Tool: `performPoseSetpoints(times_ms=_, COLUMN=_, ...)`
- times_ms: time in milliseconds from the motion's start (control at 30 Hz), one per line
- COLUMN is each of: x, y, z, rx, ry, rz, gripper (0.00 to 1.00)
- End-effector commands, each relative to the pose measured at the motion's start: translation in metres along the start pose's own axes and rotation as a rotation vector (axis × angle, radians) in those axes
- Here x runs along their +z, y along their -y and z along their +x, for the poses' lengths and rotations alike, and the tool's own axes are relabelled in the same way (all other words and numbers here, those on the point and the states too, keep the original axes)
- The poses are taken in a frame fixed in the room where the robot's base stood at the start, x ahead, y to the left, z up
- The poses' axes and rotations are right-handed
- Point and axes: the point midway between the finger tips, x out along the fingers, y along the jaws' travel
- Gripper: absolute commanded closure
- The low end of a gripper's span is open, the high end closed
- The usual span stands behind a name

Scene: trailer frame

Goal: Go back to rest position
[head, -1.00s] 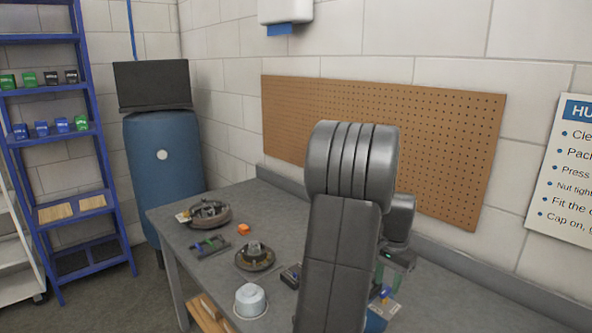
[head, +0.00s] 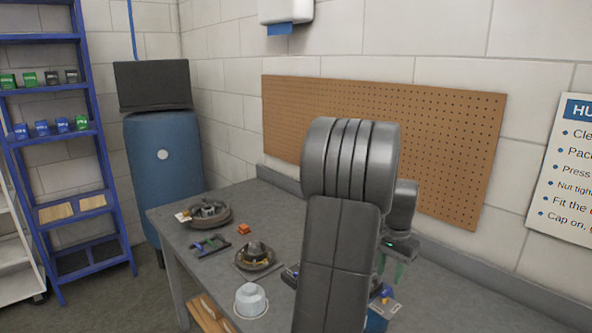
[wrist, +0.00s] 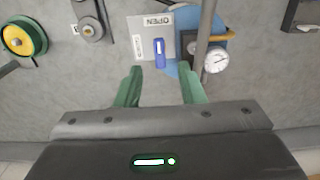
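My gripper (head: 392,268) is above the grey workbench (head: 215,262), partly behind my own arm in the head view. In the wrist view its two green fingers (wrist: 160,88) stand well apart with nothing held between them. Beyond the fingertips, a small blue piece (wrist: 160,52) lies on a pale card marked OPEN (wrist: 140,28). A round white gauge (wrist: 216,60) is to the right of the card, beside a grey bar and a blue surface.
On the bench stand hub-like round parts (head: 256,256), an orange block (head: 243,229) and a white tub (head: 250,300). A pegboard (head: 440,150) hangs on the wall behind. A blue drum (head: 165,165) and a blue shelf rack (head: 70,180) stand left.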

Motion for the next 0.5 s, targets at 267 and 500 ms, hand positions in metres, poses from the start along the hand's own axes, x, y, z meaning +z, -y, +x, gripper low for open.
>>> performPoseSetpoints(times_ms=267, x=-0.001, y=0.0, z=-0.057, rx=-0.003, ry=-0.005, rz=0.0, gripper=0.65)
performPoseSetpoints(times_ms=500, x=0.001, y=0.0, z=-0.076, rx=0.003, ry=0.005, rz=0.0, gripper=0.65)
